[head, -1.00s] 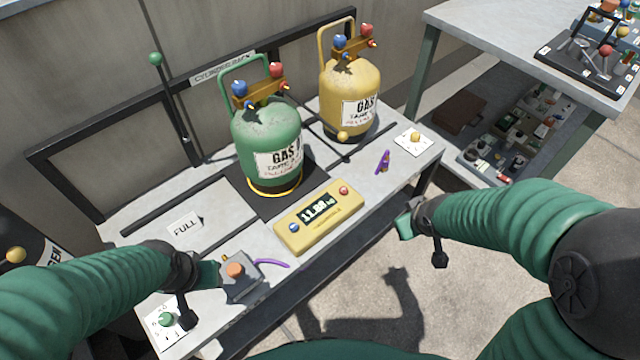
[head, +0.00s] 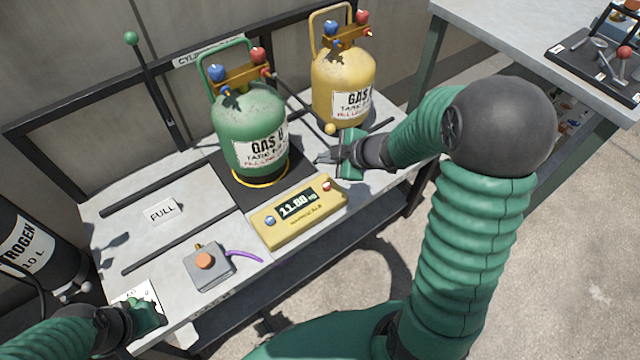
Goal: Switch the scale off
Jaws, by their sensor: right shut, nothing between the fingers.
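The scale's yellow display box (head: 275,226) lies on the bench and its lit screen (head: 298,205) reads about 11.80 kg. The black scale plate (head: 221,180) carries a green gas cylinder (head: 240,115). My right gripper (head: 322,158) is shut and empty, just above and behind the red button, apart from it. My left gripper (head: 150,312) is low at the left, over a white card (head: 128,293); its jaw state is unclear.
A yellow gas cylinder (head: 343,75) stands behind my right gripper. A grey box with an orange button (head: 205,260) and a purple cable lies left of the display. A FULL card (head: 162,211) and a black lever with green knob (head: 131,38) are at left.

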